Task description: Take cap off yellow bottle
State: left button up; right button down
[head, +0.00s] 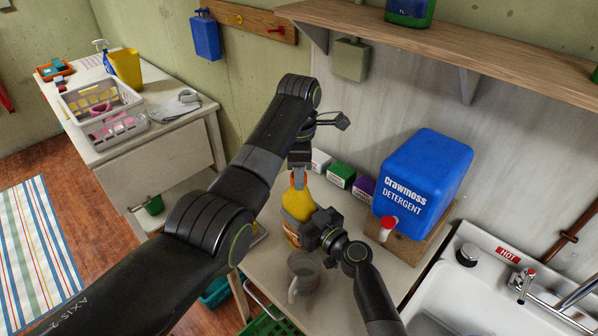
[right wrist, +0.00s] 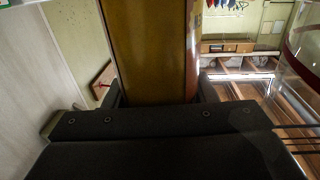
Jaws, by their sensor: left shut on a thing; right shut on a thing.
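The yellow bottle (head: 296,207) stands upright on the light counter (head: 262,268), with a label low on its side. My left gripper (head: 298,174) comes down from above and is shut on the bottle's cap, of which only a little orange shows. My right gripper (head: 312,229) is shut around the bottle's body from the near right side. In the right wrist view the bottle (right wrist: 152,45) fills the space between the right gripper's fingers (right wrist: 155,97). Much of the cap is hidden by the left fingers.
A clear mug (head: 302,267) stands close in front of the bottle. Small boxes (head: 340,176) line the wall behind it. A blue detergent container (head: 425,175) on a wooden stand is to the right, beside the sink (head: 455,295). A shelf (head: 460,45) overhangs the back.

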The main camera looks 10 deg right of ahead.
pick_arm(q)
jog(key=shift+w+r, duration=0.1)
jog(key=shift+r, duration=0.15)
dwell(0.4)
jog(key=shift+r, duration=0.9)
jog(key=shift+r, duration=2)
pick_arm(e)
jog(key=c, duration=0.5)
grip_release()
pick_arm(q)
jog(key=shift+f, duration=0.1)
pick_arm(e)
jog(key=shift+s, duration=0.1)
